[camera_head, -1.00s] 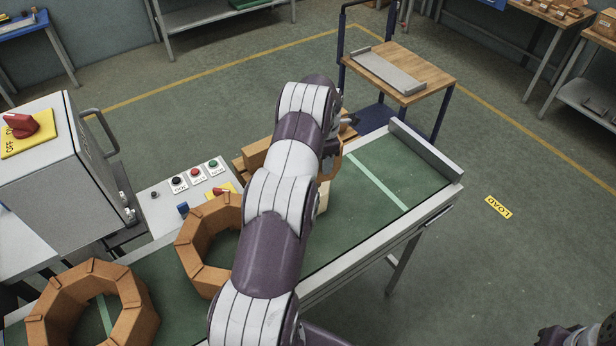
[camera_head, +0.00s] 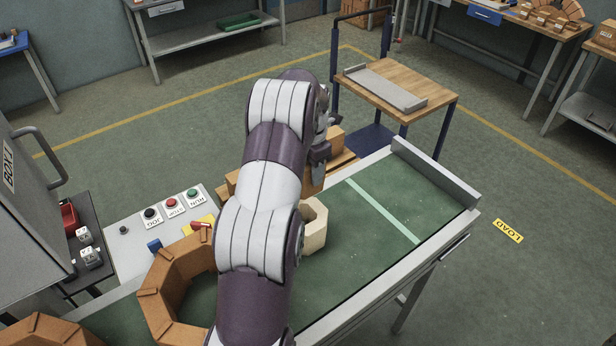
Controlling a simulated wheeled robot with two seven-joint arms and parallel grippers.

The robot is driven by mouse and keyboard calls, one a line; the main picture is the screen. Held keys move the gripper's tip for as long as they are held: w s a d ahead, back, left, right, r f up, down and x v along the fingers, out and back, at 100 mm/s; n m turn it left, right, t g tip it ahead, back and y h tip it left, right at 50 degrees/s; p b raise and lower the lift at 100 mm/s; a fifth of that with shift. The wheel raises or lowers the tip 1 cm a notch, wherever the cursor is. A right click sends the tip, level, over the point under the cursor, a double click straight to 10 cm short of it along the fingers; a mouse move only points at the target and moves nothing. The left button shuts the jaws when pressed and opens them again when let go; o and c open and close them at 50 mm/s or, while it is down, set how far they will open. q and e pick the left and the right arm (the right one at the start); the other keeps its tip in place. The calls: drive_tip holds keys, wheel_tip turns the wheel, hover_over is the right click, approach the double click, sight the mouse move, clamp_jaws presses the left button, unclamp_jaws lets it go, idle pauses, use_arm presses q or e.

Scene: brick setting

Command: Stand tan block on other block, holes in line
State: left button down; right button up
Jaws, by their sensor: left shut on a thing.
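My left arm crosses the middle of the view, and its gripper (camera_head: 319,160) is partly hidden behind the wrist. It is shut on a brown-tan block (camera_head: 312,186), of which only a small part shows. A cream block (camera_head: 315,228) with an upright hole stands on the green belt just below and in front of the held block, its left side hidden by my arm. The held block looks above or behind the cream block; I cannot tell whether they touch. My right gripper is out of view.
The green conveyor belt (camera_head: 375,240) is clear to the right, with a raised metal end stop (camera_head: 435,172). Rings of brown blocks (camera_head: 170,285) stand at the lower left. Blocks lie on a pallet (camera_head: 342,160) behind the gripper. A button panel (camera_head: 130,240) and grey cabinet (camera_head: 30,220) are left.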

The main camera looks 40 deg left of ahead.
sight(313, 188)
use_arm(q)
drive_tip(key=s+d+f+b, duration=0.2)
drive_tip(key=f+b, duration=0.1)
drive_tip(key=shift+d+f, duration=0.1)
drive_tip(key=f+p, duration=0.1)
drive_tip(key=s+d+f+p, duration=0.1)
drive_tip(key=f+p, duration=0.1)
drive_tip(key=shift+s+d+f+p, duration=0.3)
drive_tip(key=shift+s+f, duration=0.05)
drive_tip(key=shift+f, duration=0.2)
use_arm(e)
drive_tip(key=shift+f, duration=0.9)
use_arm(q)
drive_tip(key=shift+s+d, duration=0.1)
drive_tip(key=shift+f, duration=0.1)
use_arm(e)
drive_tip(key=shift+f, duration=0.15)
